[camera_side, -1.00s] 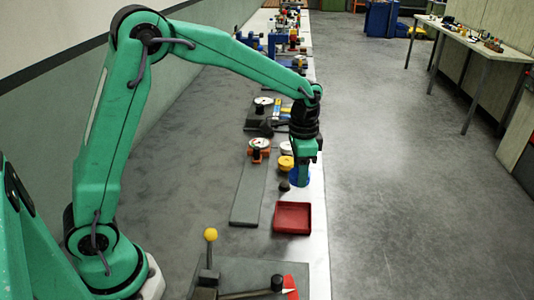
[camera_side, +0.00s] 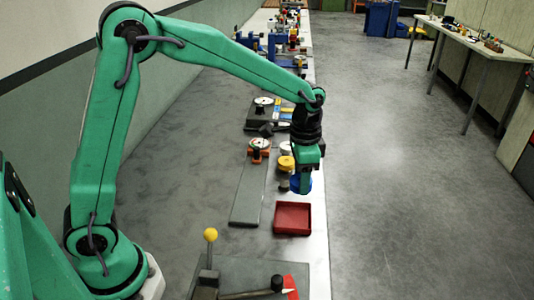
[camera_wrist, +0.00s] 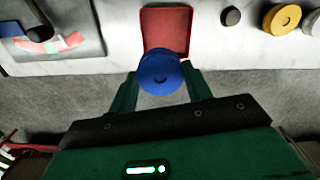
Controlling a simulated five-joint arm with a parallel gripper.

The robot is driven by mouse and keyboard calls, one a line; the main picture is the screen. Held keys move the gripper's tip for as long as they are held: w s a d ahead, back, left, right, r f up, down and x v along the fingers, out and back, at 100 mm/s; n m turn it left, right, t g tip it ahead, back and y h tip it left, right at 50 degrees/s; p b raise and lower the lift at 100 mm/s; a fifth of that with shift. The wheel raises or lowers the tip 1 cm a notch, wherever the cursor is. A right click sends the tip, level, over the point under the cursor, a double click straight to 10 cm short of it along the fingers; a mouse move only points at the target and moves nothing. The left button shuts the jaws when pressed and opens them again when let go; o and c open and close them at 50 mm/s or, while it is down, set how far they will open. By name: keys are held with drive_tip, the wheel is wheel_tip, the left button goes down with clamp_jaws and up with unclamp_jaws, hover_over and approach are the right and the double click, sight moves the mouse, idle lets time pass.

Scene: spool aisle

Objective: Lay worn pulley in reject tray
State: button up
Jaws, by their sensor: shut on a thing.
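My gripper (camera_side: 303,178) is shut on a blue round pulley (camera_wrist: 160,73), held between its two green fingers in the wrist view. In the side view the blue pulley (camera_side: 294,184) shows at the lower end of my gripper, above the bench strip. The red reject tray (camera_side: 293,219) lies on the white strip nearer the side camera and looks empty. In the wrist view the red tray (camera_wrist: 178,17) is just beyond the pulley, which hides part of its near end.
Yellow pulleys (camera_side: 285,162) stand behind my gripper; one shows in the wrist view (camera_wrist: 282,18) beside a small dark knob (camera_wrist: 231,16). A grey plate with a yellow-knobbed lever (camera_side: 210,235) and a red-marked board (camera_side: 297,280) lie nearer the camera. The floor at right is clear.

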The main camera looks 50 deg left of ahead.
drive_tip(key=shift+f, duration=0.2)
drive_tip(key=shift+f, duration=2.8)
drive_tip(key=o, duration=1.1)
drive_tip(key=shift+c, duration=0.2)
drive_tip(key=shift+r, duration=0.15)
wheel_tip(320, 180, up, 7)
drive_tip(key=shift+r, duration=0.3)
